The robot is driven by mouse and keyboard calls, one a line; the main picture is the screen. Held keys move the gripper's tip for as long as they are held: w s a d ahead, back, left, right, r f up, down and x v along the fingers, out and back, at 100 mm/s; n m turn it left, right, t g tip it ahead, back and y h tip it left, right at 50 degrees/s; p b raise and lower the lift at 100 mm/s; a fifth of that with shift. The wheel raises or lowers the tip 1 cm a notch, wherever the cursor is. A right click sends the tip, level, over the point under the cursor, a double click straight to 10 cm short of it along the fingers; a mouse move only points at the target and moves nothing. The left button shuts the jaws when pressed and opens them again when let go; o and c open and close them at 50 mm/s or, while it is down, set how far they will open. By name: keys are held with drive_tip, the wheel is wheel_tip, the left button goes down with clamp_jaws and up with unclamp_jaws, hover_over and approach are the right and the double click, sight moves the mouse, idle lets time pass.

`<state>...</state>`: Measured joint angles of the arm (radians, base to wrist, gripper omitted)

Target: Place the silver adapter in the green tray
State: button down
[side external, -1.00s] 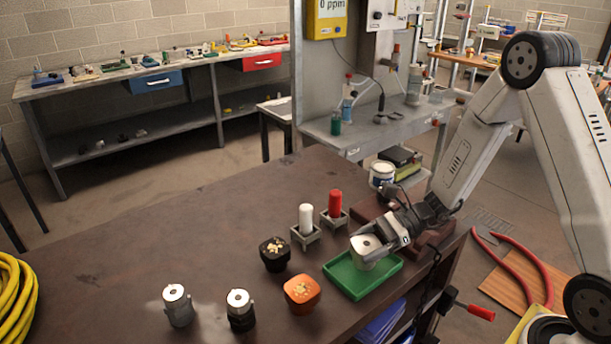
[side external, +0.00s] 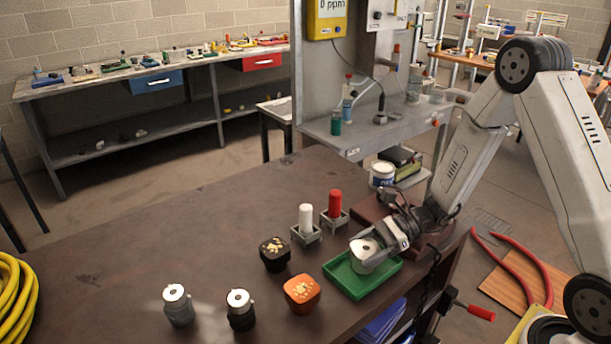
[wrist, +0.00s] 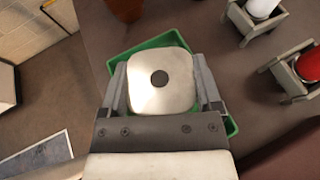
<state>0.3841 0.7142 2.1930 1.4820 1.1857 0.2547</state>
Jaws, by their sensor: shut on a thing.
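The silver adapter (side external: 364,250) is a rounded block with a dark hole in its top. It is between the fingers of my gripper (side external: 372,246), which is shut on it. The green tray (side external: 385,281) is on the brown table directly below. The adapter is inside the tray's outline and low; I cannot tell whether it touches the tray floor. In the wrist view the adapter (wrist: 160,80) fills the space between the fingers of my gripper (wrist: 162,88), with the green tray (wrist: 122,62) showing around it.
An orange block (side external: 302,293) and a black block (side external: 274,254) are left of the tray. White (side external: 306,219) and red (side external: 335,205) cylinders stand in grey holders behind it. Two capped fittings, one grey (side external: 178,306) and one black (side external: 241,311), are further left.

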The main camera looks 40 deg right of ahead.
drive_tip(key=shift+f, duration=0.35)
unclamp_jaws()
drive_tip(key=shift+f, duration=0.1)
drive_tip(key=shift+d, duration=0.15)
drive_tip(key=shift+v, duration=3.8)
drive_tip(key=shift+s, duration=0.1)
drive_tip(key=shift+s+a+n+g, duration=0.3)
drive_tip(key=shift+s+a+n, duration=0.1)
drive_tip(key=shift+n, duration=0.1)
drive_tip(key=s+a+n+g+h, duration=0.4)
drive_tip(key=s+n+h, duration=0.45)
drive_tip(key=n, duration=0.65)
drive_tip(key=w+r+n+h, duration=0.1)
drive_tip(key=n, duration=0.1)
drive_tip(key=w+r+n+t+h, duration=0.1)
drive_tip(key=n, duration=0.1)
drive_tip(key=n+t+h, duration=0.1)
drive_tip(key=n+h, duration=0.1)
drive_tip(key=shift+w+d+r+n, duration=0.25)
drive_tip(key=shift+w+r+n, duration=0.05)
drive_tip(key=shift+w+r, duration=0.1)
